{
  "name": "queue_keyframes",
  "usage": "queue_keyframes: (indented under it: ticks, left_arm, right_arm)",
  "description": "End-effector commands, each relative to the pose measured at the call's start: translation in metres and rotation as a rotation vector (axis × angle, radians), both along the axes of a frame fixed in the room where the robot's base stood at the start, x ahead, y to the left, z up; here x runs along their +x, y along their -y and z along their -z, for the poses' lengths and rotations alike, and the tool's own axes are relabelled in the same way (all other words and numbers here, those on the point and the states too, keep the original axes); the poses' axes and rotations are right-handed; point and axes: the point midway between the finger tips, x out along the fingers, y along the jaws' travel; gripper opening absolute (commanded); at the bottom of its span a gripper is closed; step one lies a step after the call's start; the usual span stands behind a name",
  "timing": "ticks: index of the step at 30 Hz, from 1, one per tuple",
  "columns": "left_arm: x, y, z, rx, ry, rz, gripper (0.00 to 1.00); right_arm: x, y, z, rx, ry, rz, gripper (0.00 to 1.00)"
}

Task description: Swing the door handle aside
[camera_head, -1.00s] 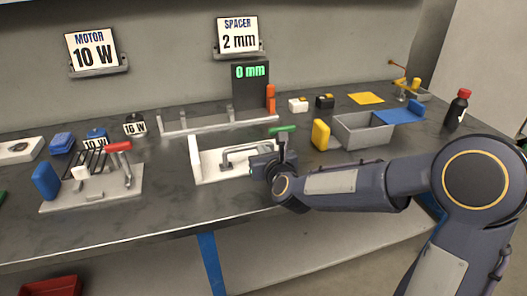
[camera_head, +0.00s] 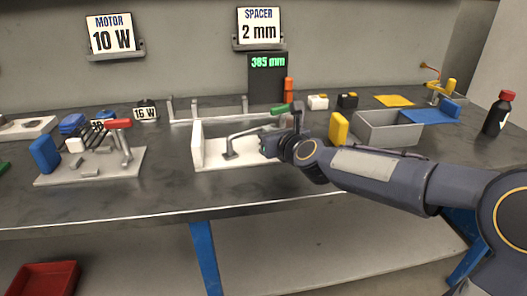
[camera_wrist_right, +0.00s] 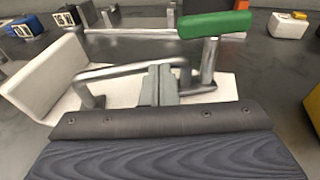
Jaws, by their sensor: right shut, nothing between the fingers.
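The door handle is a bent metal bar (camera_head: 250,131) with a green grip (camera_head: 281,110) on a post. It stands on a white fixture (camera_head: 197,146) on the bench, its bar running toward the back right. My right gripper (camera_head: 268,146) is shut and empty, just in front of the bar at the fixture's right side. In the wrist view, its closed fingers (camera_wrist_right: 160,84) stand against or very near the bar (camera_wrist_right: 120,70), left of the post under the green grip (camera_wrist_right: 215,24). Whether they touch cannot be told. My left gripper is out of view.
Behind the fixture stands a display (camera_head: 268,75) reading 385 mm. A red-handled clamp fixture (camera_head: 90,165) is on the left. A yellow block (camera_head: 338,129) and a grey bin (camera_head: 390,134) stand close to my right arm, with a dark bottle (camera_head: 497,115) farther right.

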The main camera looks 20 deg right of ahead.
Motion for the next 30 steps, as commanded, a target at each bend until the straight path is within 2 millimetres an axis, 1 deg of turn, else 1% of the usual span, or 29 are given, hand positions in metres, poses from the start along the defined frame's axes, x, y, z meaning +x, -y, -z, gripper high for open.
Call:
queue_keyframes:
  ticks: [1, 3, 12, 30]
  left_arm:
    - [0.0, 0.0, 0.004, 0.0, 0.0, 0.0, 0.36]
    - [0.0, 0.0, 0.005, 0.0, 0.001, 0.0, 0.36]
    - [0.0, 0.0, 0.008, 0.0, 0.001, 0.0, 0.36]
    - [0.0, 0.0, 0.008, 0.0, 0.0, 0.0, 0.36]
  right_arm:
    - [0.002, 0.004, 0.001, 0.001, 0.002, 0.007, 0.0]
    - [0.006, 0.006, 0.001, 0.0, 0.001, 0.01, 0.0]
    - [0.017, 0.005, -0.001, 0.0, 0.0, 0.011, 0.0]
    - [0.019, 0.006, -0.001, 0.0, 0.0, 0.012, 0.0]
